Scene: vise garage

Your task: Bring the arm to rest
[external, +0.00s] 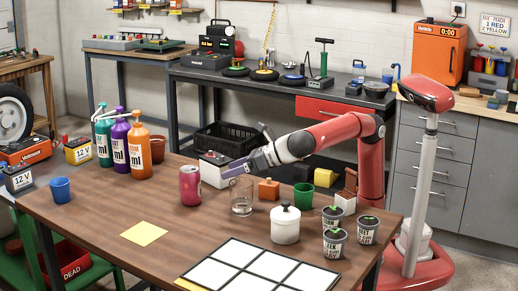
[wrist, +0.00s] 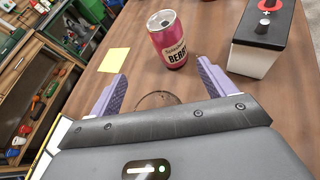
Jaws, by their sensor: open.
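My gripper (wrist: 160,95) is open, with its two purple fingers apart and nothing held between them. In the external view my red and white arm reaches left over the table, and the gripper (external: 228,172) is above the tabletop, just behind and over a clear glass (external: 241,198). In the wrist view the glass rim (wrist: 157,98) shows between the fingers, partly hidden by the gripper body. A red soda can (external: 190,185) stands upright to the left of the glass; it also stands beyond the fingers in the wrist view (wrist: 168,42).
The wooden table (external: 105,205) holds a white box with a black top (external: 213,170), a lidded white pot (external: 285,226), an orange block (external: 268,189), a green cup (external: 303,196), potted seedlings (external: 334,243), several bottles and a blue cup (external: 60,190). Bare wood surrounds the yellow note (external: 144,233).

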